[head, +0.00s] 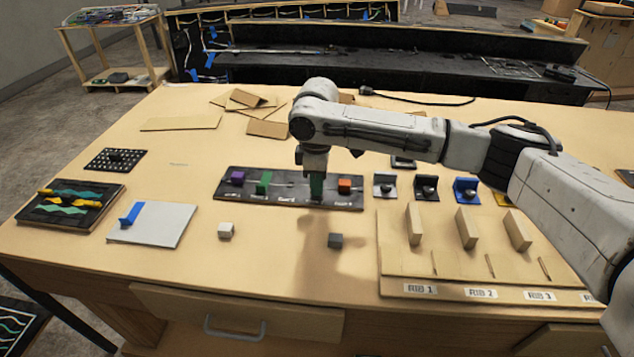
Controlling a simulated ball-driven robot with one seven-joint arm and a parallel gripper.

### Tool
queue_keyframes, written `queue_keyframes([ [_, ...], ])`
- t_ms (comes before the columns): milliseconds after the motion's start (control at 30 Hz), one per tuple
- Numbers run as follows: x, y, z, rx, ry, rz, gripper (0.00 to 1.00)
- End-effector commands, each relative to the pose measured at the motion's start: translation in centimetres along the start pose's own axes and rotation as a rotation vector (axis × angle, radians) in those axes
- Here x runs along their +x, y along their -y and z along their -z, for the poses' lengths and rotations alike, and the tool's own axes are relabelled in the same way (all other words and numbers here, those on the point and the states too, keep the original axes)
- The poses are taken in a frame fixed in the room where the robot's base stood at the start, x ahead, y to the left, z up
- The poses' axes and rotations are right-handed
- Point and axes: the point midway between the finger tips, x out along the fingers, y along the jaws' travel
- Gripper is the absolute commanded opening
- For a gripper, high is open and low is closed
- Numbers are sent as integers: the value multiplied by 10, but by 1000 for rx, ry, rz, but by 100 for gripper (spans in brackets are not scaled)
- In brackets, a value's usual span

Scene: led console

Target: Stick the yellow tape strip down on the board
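A dark board (48,218) lies at the far left of the table, with wavy teal and yellow strips on it. One yellow strip (62,193) runs along its upper left, and another yellow piece (88,203) is at its right. Whether their ends are lifted or flat is too small to tell. A pale grey board (160,228) beside it bears a blue piece with a raised end (130,214). My gripper (316,172) points down over a dark slotted strip, right at a green block (317,188), far right of both boards. Its fingers are too small to read.
The dark slotted strip (290,198) also holds purple, green and orange blocks. White (225,230) and dark grey (335,241) cubes lie in front. A wooden rib rack (400,265) and several coloured brackets stand at right. Cardboard pieces (180,123) lie behind. Table between boards and strip is mostly clear.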

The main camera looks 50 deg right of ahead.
Motion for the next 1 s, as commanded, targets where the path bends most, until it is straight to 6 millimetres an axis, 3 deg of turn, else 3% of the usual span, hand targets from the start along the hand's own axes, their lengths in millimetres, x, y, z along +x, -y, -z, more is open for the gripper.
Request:
queue_keyframes([
  [1000,11,0,0,0,0,0,0],
])
